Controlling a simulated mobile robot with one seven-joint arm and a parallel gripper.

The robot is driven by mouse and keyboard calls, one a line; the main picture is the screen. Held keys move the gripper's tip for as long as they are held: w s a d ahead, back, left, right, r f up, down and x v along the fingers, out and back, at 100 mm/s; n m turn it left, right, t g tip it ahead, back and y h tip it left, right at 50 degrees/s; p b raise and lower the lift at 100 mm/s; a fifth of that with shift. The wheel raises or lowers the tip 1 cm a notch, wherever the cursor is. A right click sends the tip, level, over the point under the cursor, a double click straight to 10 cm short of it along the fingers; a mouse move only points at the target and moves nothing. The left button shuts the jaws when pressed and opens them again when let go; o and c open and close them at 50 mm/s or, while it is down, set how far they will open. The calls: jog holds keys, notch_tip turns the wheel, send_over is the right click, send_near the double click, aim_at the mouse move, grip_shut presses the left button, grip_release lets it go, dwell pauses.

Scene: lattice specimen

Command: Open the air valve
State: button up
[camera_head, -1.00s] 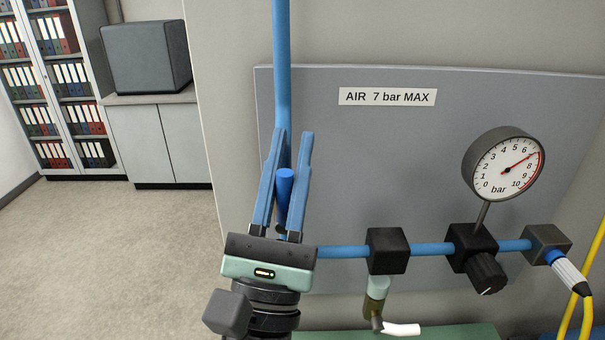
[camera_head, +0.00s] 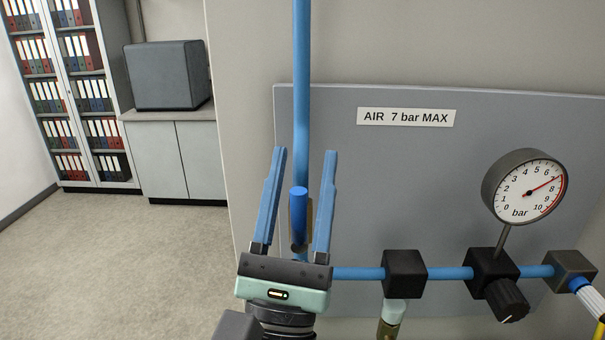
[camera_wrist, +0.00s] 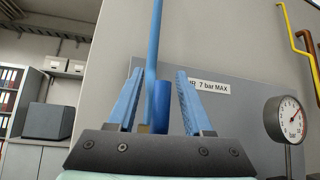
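The air valve's blue handle (camera_head: 299,215) stands upright in the picture, in front of the vertical blue pipe (camera_head: 301,90) at the left of the grey panel. A dark and brassy valve part shows just behind its lower end. My gripper (camera_head: 305,153) is open, its two blue fingers pointing up. In the head view the handle lies between the fingers, with a gap on each side. The wrist view also shows the handle (camera_wrist: 161,106) between the spread fingers (camera_wrist: 158,72), nearer the right one. I cannot tell how deep it sits between them.
The grey panel (camera_head: 340,180) bears a label (camera_head: 406,117) reading "AIR 7 bar MAX". A pressure gauge (camera_head: 524,187), its needle near 7, stands above a black regulator knob (camera_head: 506,300). A black block (camera_head: 404,274) sits on the horizontal pipe. Open floor lies left.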

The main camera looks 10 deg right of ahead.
jog(key=shift+s+a+f+b, duration=0.1)
jog(key=shift+s+f+b, duration=0.15)
jog(key=shift+f+b, duration=0.1)
jog(key=b+v, duration=0.7)
jog(key=v, duration=0.5)
